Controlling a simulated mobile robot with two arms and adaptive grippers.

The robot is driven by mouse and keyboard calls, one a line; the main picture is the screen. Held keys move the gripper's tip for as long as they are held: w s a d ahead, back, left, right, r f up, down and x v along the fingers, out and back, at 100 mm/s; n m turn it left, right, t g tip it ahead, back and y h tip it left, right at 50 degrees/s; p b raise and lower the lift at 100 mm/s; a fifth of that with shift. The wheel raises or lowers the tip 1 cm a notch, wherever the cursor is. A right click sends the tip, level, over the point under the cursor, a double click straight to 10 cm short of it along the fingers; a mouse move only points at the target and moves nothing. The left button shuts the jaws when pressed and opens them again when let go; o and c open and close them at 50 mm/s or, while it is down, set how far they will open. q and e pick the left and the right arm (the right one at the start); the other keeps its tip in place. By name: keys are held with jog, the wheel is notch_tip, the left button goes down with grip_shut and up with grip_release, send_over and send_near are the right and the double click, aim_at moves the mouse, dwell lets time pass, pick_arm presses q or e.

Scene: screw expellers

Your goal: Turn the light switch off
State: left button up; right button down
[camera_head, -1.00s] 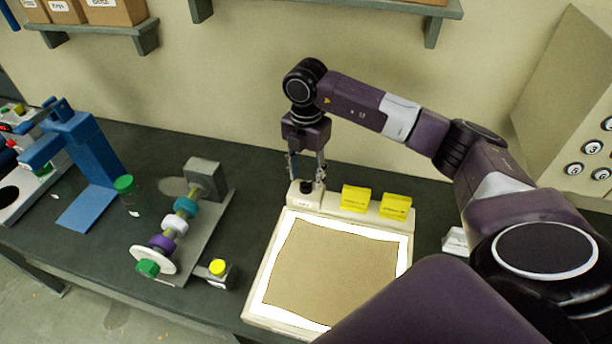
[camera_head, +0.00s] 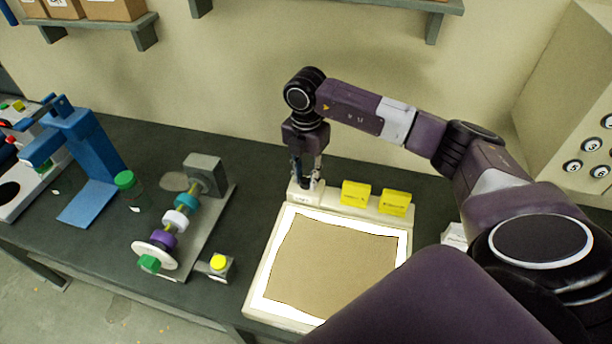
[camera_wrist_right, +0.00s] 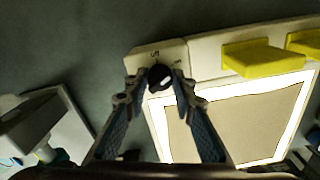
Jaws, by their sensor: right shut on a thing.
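The light switch is a small black round knob (camera_wrist_right: 160,77) on the cream top strip of a light box (camera_head: 250,290). A small "off" marking shows beside it in the right wrist view. The box's panel glows bright white around a brown sheet (camera_head: 335,262) lying on it. My right gripper (camera_head: 307,181) points down over the strip's left end, its fingers closed on the knob from two sides. In the head view the fingers hide most of the knob. My left gripper is not in view.
Two yellow blocks (camera_head: 355,194) (camera_head: 395,202) sit on the strip right of the knob. A screw assembly with coloured rings (camera_head: 180,218) and a yellow-button box (camera_head: 217,263) stand to the left. A blue stand (camera_head: 90,160) is farther left. A numbered cabinet (camera_head: 570,110) is at right.

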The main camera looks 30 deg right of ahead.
jog(key=shift+f+n+b, duration=0.1)
jog(key=shift+n+b, duration=0.65)
jog(key=shift+n, duration=0.05)
jog(key=n+b, duration=0.2)
jog(key=n, duration=0.1)
jog(key=shift+n, duration=0.3)
jog(key=n+b, duration=0.3)
jog(key=n, duration=0.1)
jog(key=shift+n+b, duration=0.6)
jog(key=shift+n, duration=0.7)
jog(key=shift+r, duration=0.2)
jog(key=c, duration=1.6)
grip_release()
